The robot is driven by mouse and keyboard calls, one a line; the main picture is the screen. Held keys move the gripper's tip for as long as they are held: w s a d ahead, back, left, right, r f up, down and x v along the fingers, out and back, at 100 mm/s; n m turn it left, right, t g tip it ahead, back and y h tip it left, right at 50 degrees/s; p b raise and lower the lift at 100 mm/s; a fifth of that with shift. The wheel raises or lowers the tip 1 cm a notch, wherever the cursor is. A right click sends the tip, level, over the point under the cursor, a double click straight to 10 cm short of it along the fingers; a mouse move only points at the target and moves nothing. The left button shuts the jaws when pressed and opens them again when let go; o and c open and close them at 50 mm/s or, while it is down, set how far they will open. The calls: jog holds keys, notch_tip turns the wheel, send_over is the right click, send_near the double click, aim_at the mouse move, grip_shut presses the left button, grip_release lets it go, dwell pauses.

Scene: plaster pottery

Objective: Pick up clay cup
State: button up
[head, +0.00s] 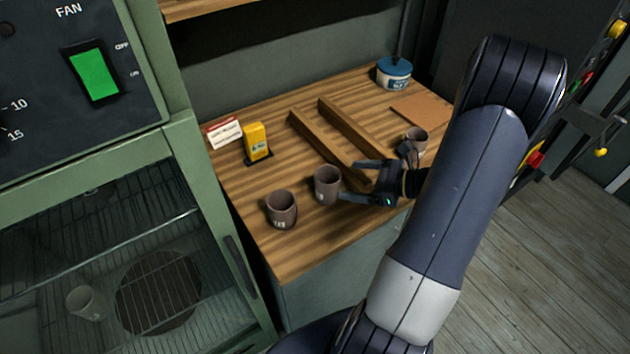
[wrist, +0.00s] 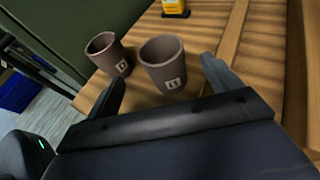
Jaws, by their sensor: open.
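Two grey-brown clay cups stand upright near the front edge of the wooden bench top. The nearer-to-gripper cup (head: 327,185) stands just left of my gripper (head: 348,181), close to its fingertips; the wrist view shows this cup (wrist: 165,64) ahead of and between the open fingers. The other cup (head: 281,209) is further left, and in the wrist view it (wrist: 108,54) is beyond the left finger. A third cup (head: 417,138) stands behind my gripper at the right, partly hidden. My gripper, also in the wrist view (wrist: 163,80), is open and empty.
Two wooden rails (head: 352,128) lie on the bench behind my gripper. A yellow box (head: 256,141), a white-and-red card (head: 224,132), a blue-lidded tub (head: 394,73) and a brown board (head: 421,110) are further back. A kiln-like cabinet (head: 180,160) at left holds another cup (head: 84,301).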

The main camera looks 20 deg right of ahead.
aim_at(318, 177)
jog(key=p+x, duration=0.2)
jog(key=x, duration=0.8)
jog(key=shift+w+d, duration=0.1)
jog(key=shift+c, duration=0.5)
jog(key=c, duration=1.1)
